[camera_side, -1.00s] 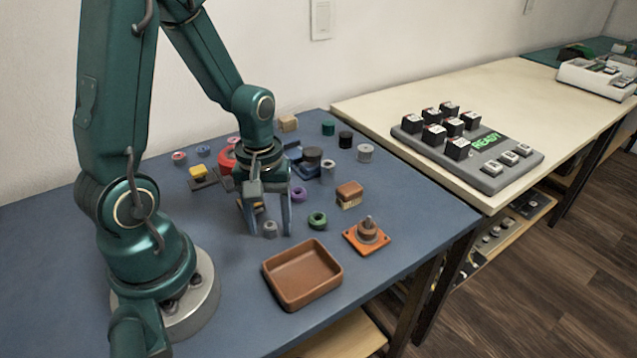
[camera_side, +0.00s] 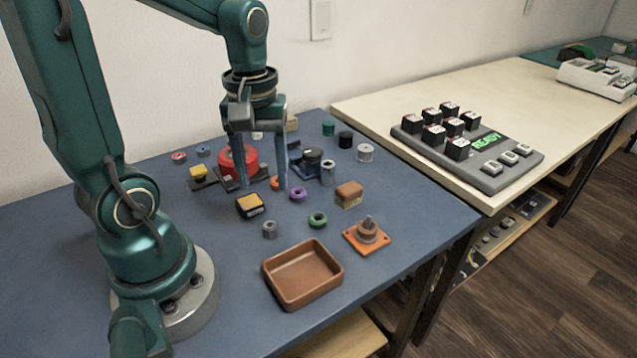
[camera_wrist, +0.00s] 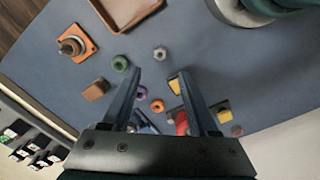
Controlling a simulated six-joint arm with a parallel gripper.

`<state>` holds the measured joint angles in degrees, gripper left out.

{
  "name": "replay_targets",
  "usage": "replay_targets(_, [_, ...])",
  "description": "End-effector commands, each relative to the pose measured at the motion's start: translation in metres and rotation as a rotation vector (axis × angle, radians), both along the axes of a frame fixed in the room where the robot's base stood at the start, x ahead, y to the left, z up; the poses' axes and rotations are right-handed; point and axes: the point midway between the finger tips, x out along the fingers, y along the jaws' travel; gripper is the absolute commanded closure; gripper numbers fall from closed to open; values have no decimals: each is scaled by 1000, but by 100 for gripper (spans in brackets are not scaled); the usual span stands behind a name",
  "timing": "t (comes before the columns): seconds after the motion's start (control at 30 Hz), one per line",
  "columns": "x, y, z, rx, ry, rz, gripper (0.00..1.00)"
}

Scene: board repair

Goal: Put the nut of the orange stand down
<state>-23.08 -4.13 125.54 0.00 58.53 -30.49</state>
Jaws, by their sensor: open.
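The orange stand (camera_side: 353,246) is a flat orange plate with a brownish round piece and an upright grey post. It also shows in the wrist view (camera_wrist: 84,52). A grey nut (camera_side: 270,229) lies on the blue table between the stand and my arm's base. It also shows in the wrist view (camera_wrist: 159,53), beyond my fingertips. I cannot tell from its looks whether it belongs to the orange stand. My gripper (camera_side: 261,186) is open and empty, raised above the table and farther back than the nut. Its two fingers also show in the wrist view (camera_wrist: 158,75).
A brown tray (camera_side: 327,279) stands in front of the nut. A green ring (camera_side: 317,220), a purple ring (camera_side: 298,194), a black-and-yellow block (camera_side: 250,206) and a brown block (camera_side: 349,194) lie nearby. A red spool (camera_side: 245,160) and several parts stand behind.

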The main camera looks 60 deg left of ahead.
Motion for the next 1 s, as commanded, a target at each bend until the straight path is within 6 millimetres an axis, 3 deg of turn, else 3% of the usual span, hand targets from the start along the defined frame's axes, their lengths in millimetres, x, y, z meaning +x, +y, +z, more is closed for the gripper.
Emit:
replay_targets(0.3, [-1,-6,23,12,-29,-56,40])
replay_targets(0.7, [-22,-64,46,178,-368,-746,40])
replay_targets(1.0, [-28,-76,49,231,-456,-922,40])
